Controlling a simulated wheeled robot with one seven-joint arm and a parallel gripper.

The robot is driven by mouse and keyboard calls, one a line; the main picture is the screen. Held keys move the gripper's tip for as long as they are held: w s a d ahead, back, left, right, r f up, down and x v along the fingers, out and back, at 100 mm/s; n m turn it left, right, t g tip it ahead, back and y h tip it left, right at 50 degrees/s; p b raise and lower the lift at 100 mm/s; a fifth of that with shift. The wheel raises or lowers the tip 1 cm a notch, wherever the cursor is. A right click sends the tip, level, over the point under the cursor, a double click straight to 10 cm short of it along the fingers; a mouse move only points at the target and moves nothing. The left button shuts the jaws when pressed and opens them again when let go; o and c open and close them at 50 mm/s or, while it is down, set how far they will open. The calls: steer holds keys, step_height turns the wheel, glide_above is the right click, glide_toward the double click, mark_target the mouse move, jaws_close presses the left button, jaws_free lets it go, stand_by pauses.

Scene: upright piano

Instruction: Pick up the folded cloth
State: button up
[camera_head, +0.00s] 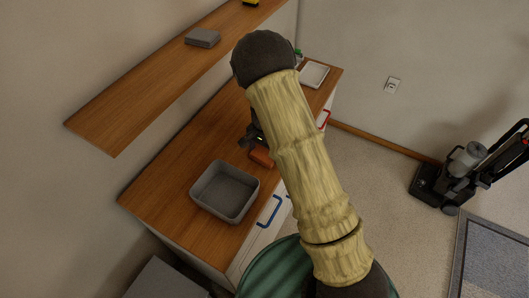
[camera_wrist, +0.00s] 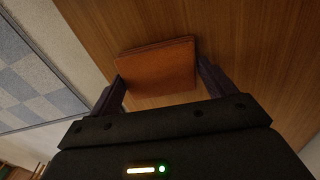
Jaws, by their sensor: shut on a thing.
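The folded cloth (camera_wrist: 157,68) is a flat orange-brown square with layered edges. In the wrist view it sits between the two fingers of my gripper (camera_wrist: 160,85), which is shut on it. In the head view a small part of the cloth (camera_head: 262,157) shows beside my arm, over the wooden counter near its front edge. My gripper (camera_head: 257,138) is dark and partly hidden behind my arm there. I cannot tell whether the cloth still touches the counter.
A grey open bin (camera_head: 225,191) stands on the wooden counter (camera_head: 165,183) near the gripper. A white tray (camera_head: 314,75) lies at the far end. A wall shelf (camera_head: 150,90) above holds a grey folded item (camera_head: 202,38). A vacuum cleaner (camera_head: 455,175) stands on the floor at right.

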mark_target(264, 153)
step_height(264, 153, up, 10)
steer(key=b, duration=0.1)
steer(key=shift+f, duration=0.2)
stand_by(0.3)
steer(key=o, duration=0.4)
steer(key=shift+c, duration=1.5)
